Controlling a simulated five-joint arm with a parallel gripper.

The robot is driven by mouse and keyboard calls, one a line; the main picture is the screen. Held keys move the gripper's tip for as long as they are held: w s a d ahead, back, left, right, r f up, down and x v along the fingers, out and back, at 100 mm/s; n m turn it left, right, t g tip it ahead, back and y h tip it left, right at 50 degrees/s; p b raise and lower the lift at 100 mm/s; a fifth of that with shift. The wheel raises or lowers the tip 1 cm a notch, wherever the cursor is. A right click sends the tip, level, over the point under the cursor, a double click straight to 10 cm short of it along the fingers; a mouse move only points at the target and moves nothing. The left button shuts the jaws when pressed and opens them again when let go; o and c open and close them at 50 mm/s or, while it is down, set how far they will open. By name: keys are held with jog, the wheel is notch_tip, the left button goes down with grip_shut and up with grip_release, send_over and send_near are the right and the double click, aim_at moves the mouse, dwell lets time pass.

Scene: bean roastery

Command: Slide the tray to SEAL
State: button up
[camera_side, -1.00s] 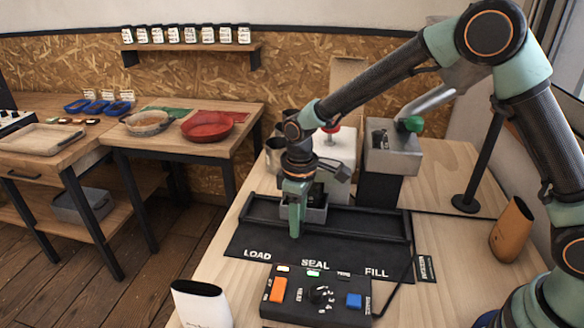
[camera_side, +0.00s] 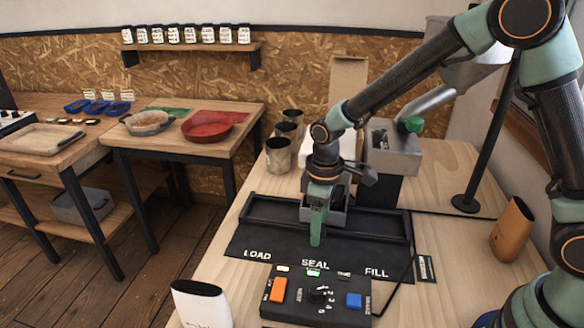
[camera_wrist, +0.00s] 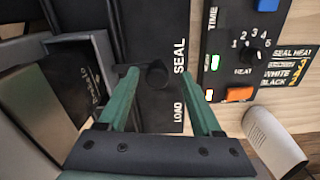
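The grey tray (camera_side: 338,217) sits in the black track (camera_side: 375,222), roughly in line with the SEAL label (camera_side: 315,264). In the wrist view the tray (camera_wrist: 104,50) is at the left with a dark printed pouch (camera_wrist: 72,68) in it. A black knob (camera_wrist: 157,75) sticks out from the tray's side. My gripper (camera_side: 316,240) is low in front of the tray. In the wrist view its two green fingers (camera_wrist: 158,72) stand apart with the knob between them. I cannot tell whether a finger touches the knob or the tray.
A control box (camera_side: 317,300) with an orange switch, dial and blue button stands in front of the track; a green lamp is lit. A sealing machine (camera_side: 392,150) and metal cups (camera_side: 279,155) stand behind. A white canister (camera_side: 200,305) is at front left.

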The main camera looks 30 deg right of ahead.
jog(key=shift+d+r, duration=0.1)
jog(key=shift+r, duration=0.3)
notch_tip(320, 180, up, 11)
dwell(0.4)
jog(key=shift+r, duration=0.15)
jog(key=s+d+r+m+t, duration=0.5)
jog(key=s+d+r+m, duration=0.1)
jog(key=s+d, duration=0.5)
jog(key=shift+r+m, duration=0.2)
jog(key=shift+m, duration=0.4)
